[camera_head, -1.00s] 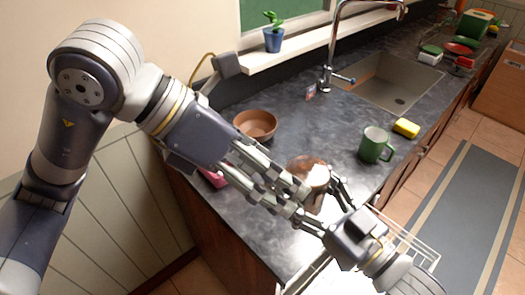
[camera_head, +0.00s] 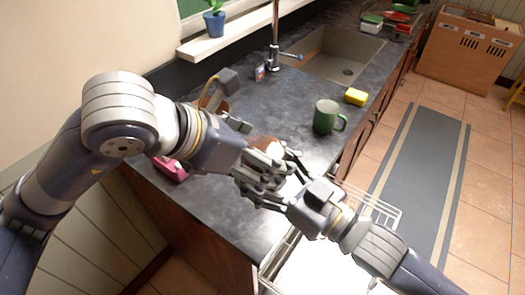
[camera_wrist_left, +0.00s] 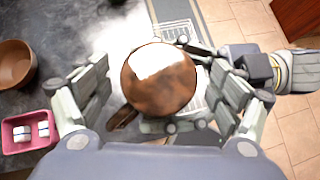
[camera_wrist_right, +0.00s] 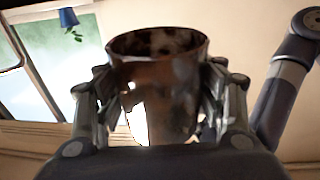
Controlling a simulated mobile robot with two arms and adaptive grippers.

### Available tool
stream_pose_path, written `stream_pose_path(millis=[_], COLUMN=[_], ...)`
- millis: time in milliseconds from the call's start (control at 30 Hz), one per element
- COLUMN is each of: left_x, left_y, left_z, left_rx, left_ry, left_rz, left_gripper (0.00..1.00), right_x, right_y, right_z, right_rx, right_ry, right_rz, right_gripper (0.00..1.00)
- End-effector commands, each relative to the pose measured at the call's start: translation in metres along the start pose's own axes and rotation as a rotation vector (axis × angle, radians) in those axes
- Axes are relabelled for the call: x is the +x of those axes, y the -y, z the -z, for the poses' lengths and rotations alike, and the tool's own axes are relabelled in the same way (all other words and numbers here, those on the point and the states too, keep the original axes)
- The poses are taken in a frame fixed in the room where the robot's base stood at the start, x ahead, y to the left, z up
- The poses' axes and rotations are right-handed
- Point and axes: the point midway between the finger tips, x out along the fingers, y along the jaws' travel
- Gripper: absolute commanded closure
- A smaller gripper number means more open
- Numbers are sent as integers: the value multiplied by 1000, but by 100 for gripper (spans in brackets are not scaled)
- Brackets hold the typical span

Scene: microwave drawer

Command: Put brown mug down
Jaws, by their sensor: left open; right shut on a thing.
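The brown mug (camera_head: 268,146) shows partly in the head view, mostly hidden by my grippers. My right gripper (camera_head: 287,170) is shut on it from the right. In the right wrist view the mug (camera_wrist_right: 158,85) sits between the fingers, rim up. My left gripper (camera_head: 258,172) is open. In the left wrist view its fingers stand either side of the mug (camera_wrist_left: 160,78), with part of the right gripper (camera_wrist_left: 215,68) across the far side. Whether the left fingers touch it, or the mug touches the counter, I cannot tell.
The dark counter (camera_head: 235,205) is clear in front. A green mug (camera_head: 325,118) and yellow sponge (camera_head: 356,97) stand to the right. A brown bowl (camera_wrist_left: 15,65) and pink tray (camera_wrist_left: 28,132) are left. A wire rack (camera_head: 375,205) juts out at the counter's front.

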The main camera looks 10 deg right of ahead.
Motion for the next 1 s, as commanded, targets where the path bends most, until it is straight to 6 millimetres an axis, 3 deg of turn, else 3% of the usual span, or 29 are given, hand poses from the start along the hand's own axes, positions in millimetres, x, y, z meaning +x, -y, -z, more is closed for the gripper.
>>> stream_pose_path(millis=[133, 433, 700, 767, 800, 867, 1000], left_x=[10, 12, 12, 12, 12, 12, 12], left_y=[0, 0, 0, 1, 1, 1, 0], left_z=[0, 0, 0, 0, -1, -1, -1], left_rx=[0, 1, 1, 1, 1, 1, 1], left_ry=[-1, -1, -1, 0, 2, 2, 2], left_rz=[0, 0, 1, 1, 1, 1, 0], left_gripper=[14, 14, 71, 71, 71, 71, 71], right_x=[0, 0, 0, 0, 0, 0, 0], right_y=[0, 0, 0, 0, 0, 0, 0], right_z=[1, 1, 1, 2, 2, 2, 1], right_rx=[-1, -1, -1, 0, 0, 0, 0], right_ry=[-3, -3, -3, -4, -4, -4, -2], right_rz=[1, 1, 1, 1, 1, 1, 1], right_gripper=[58, 58, 58, 58, 28, 14, 13])
